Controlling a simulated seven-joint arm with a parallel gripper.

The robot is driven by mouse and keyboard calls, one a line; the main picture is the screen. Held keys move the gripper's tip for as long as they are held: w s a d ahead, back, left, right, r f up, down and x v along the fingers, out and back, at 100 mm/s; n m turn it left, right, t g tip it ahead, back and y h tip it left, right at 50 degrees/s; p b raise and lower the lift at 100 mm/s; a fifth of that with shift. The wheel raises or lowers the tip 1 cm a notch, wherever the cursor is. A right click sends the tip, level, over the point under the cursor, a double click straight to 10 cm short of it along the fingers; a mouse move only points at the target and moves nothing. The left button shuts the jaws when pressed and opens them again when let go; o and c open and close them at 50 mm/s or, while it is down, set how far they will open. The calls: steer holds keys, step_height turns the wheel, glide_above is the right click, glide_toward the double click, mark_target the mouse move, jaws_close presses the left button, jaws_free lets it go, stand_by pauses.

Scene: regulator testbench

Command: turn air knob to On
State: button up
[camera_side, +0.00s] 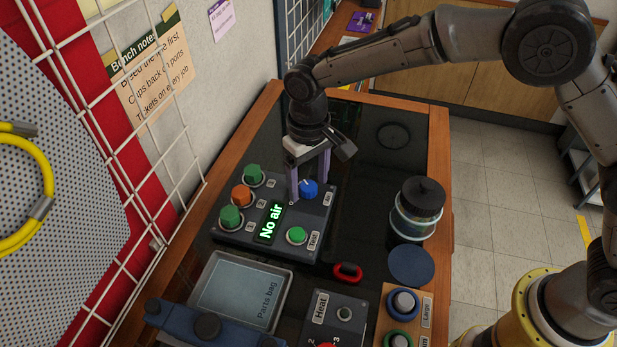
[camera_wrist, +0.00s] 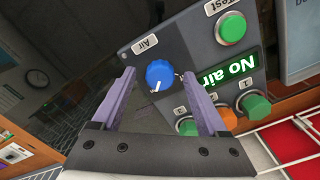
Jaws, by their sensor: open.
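The air knob (camera_side: 309,188) is a round blue knob with a white pointer line, on the right side of the grey control box (camera_side: 262,247). It also shows in the wrist view (camera_wrist: 160,75), beside a label reading "Air". The green-lit display (camera_side: 270,222) reads "No air". My gripper (camera_side: 308,192) has two purple fingers and points down over the blue knob. In the wrist view my gripper (camera_wrist: 157,76) is open, with one finger on each side of the knob. I cannot tell if either finger touches it. On and Off marks are too small to read.
Two green knobs and an orange knob (camera_side: 242,196) stand on the box's left side. A green Test button (camera_side: 297,235) is near its front.

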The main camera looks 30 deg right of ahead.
mark_target(308, 185)
steer(key=shift+r, duration=0.1)
step_height(308, 185, up, 14)
steer(key=shift+f, duration=0.2)
stand_by(0.4)
